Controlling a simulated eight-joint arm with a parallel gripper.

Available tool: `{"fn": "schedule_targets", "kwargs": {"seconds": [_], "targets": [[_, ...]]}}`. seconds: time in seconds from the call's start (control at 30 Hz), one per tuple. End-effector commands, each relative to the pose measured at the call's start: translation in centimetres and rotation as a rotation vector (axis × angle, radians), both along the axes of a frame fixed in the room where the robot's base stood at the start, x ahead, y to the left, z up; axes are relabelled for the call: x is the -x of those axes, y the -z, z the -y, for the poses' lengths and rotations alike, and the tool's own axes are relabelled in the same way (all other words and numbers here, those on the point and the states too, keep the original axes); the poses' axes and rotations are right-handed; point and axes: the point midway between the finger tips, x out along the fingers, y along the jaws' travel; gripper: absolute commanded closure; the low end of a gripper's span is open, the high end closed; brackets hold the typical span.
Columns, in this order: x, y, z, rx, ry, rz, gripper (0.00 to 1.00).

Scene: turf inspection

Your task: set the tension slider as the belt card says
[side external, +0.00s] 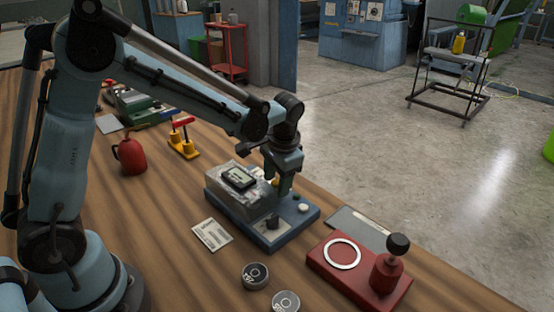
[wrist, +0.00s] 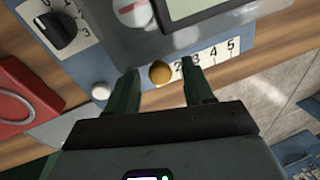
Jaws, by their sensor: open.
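A blue-based tester (side external: 264,236) with a grey upper body and a small display (side external: 239,178) stands on the wooden table. In the wrist view, its brass slider knob (wrist: 160,73) sits at the low end of a white scale (wrist: 208,57); 2, 3, 4 and 5 show to its right. My gripper (wrist: 160,67) is open, one finger on each side of the knob, with gaps visible. In the side view my gripper (side external: 281,188) is low over the tester's far side. A white printed card (side external: 212,234) lies beside the tester; its text is too small to read.
The tester also has a black dial (wrist: 63,30) and a white button (wrist: 101,91). A red fixture (side external: 342,254) with a black-topped post is to the right. Two round tins (side external: 256,276) (side external: 286,301) lie in front. A red oil can (side external: 131,156) and yellow stand (side external: 184,145) are further left.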

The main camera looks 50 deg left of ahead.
Motion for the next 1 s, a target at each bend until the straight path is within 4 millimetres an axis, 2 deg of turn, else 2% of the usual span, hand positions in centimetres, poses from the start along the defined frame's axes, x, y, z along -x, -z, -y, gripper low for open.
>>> {"fn": "schedule_targets", "kwargs": {"seconds": [0.37,0.7,1.0], "targets": [[0.0,0.39,-0.09,0.0,0.0,0.0,0.5],[-0.01,0.37,-0.08,0.0,0.0,0.0,1.0],[-0.03,0.36,-0.54,0.0,-0.002,0.0,1.0]]}}
